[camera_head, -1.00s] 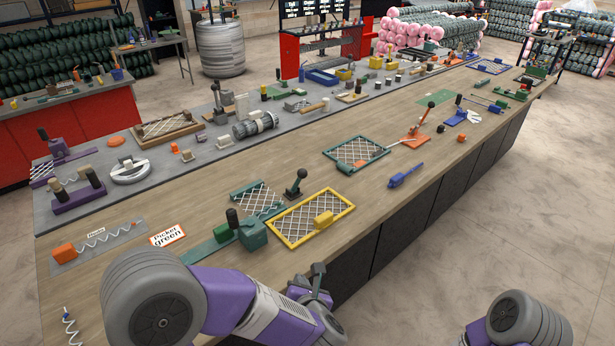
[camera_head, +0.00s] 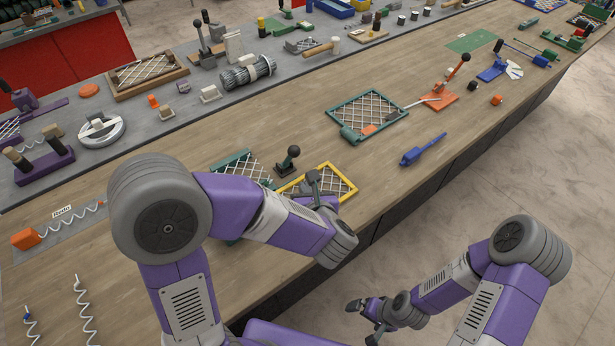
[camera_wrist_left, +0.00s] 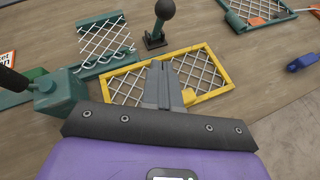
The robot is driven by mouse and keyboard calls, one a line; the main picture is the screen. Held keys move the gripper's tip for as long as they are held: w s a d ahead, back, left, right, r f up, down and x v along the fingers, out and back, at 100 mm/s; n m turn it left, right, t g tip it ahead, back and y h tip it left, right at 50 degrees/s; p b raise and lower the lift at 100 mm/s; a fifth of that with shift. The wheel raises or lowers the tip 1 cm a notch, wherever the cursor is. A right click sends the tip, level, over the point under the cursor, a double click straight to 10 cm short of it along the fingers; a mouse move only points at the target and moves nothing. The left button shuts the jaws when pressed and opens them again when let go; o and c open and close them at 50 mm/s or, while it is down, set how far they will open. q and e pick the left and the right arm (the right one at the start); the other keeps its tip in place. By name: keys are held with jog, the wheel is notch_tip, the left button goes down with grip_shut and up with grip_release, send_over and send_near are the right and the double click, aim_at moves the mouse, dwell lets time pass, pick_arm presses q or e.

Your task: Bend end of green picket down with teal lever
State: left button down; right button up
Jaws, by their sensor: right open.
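A small mesh panel with green edges (camera_head: 238,167) lies on the wooden bench and also shows in the wrist view (camera_wrist_left: 103,40). Which wire is the green picket I cannot tell. A dark lever with a black ball knob (camera_head: 287,160) stands upright beside it (camera_wrist_left: 157,25). A teal block (camera_wrist_left: 57,95) with a black handle is at the wrist view's left; my arm hides it in the head view. My left gripper (camera_head: 313,183) is above the yellow-framed mesh (camera_head: 343,176), its fingers (camera_wrist_left: 163,85) together and empty. My right gripper (camera_head: 366,318) is open and empty off the bench's front edge.
A green-framed mesh (camera_head: 368,112), an orange lever tool (camera_head: 440,95) and a blue tool (camera_head: 422,150) lie farther right. An orange block with coiled wire (camera_head: 25,239) is at left.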

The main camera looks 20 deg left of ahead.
pick_arm(q)
jog(key=w+a+f, duration=0.2)
jog(key=w+a, duration=0.3)
jog(key=w, duration=0.4)
jog(key=shift+w+f, duration=0.25)
jog(key=shift+d, duration=0.1)
